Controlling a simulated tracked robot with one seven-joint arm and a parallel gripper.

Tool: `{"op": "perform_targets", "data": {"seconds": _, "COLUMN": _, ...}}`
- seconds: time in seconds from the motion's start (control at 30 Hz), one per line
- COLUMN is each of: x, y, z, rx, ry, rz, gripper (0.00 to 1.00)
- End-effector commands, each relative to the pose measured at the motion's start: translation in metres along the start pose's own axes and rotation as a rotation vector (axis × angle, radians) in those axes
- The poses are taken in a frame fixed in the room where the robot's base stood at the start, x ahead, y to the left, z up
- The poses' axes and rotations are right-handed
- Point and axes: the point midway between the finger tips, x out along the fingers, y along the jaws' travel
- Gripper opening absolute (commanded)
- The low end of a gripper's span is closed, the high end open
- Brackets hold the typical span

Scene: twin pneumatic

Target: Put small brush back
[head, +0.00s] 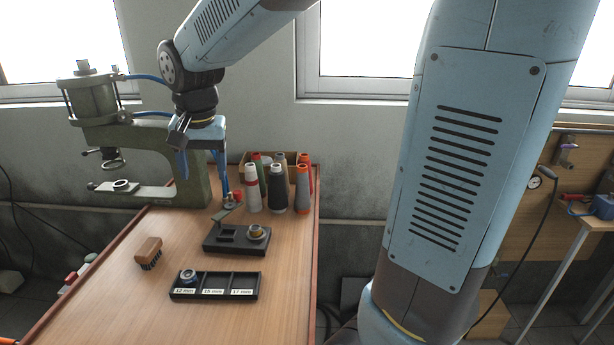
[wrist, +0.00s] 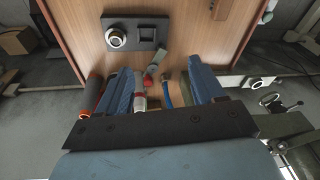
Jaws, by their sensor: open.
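The small brush (head: 148,252), a wooden block with dark bristles, lies on the left part of the wooden table. In the wrist view, a dark brown piece at the top edge (wrist: 222,9) appears to be the brush, partly cut off. My gripper (head: 201,163) is open and empty, high beside the press at the back of the table, well apart from the brush. Its two blue fingers are spread in the wrist view (wrist: 164,84). A black base (head: 232,249) holds a ring (head: 257,233) and has a rectangular recess; it also shows in the wrist view (wrist: 137,20).
A black tray (head: 215,297) labelled 12, 15 and 17 mm has a ring part (head: 188,277) in its 12 mm compartment. A green press (head: 145,140) stands back left. Several thread cones (head: 277,190) stand back right. The front of the table is clear.

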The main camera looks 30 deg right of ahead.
Motion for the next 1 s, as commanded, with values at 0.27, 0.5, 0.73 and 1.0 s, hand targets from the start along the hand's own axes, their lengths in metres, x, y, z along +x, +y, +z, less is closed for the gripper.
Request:
{"op": "perform_targets", "data": {"seconds": 0.27, "x": -0.036, "y": 0.073, "z": 0.025, "rx": -0.095, "ry": 0.093, "rz": -0.024, "gripper": 0.68}}
{"op": "perform_targets", "data": {"seconds": 0.5, "x": -0.055, "y": 0.127, "z": 0.056, "rx": -0.183, "ry": 0.174, "rz": -0.03, "gripper": 0.68}}
{"op": "perform_targets", "data": {"seconds": 0.73, "x": -0.062, "y": 0.169, "z": 0.089, "rx": -0.266, "ry": 0.248, "rz": -0.024, "gripper": 0.68}}
{"op": "perform_targets", "data": {"seconds": 1.0, "x": -0.062, "y": 0.19, "z": 0.109, "rx": -0.317, "ry": 0.29, "rz": -0.016, "gripper": 0.68}}
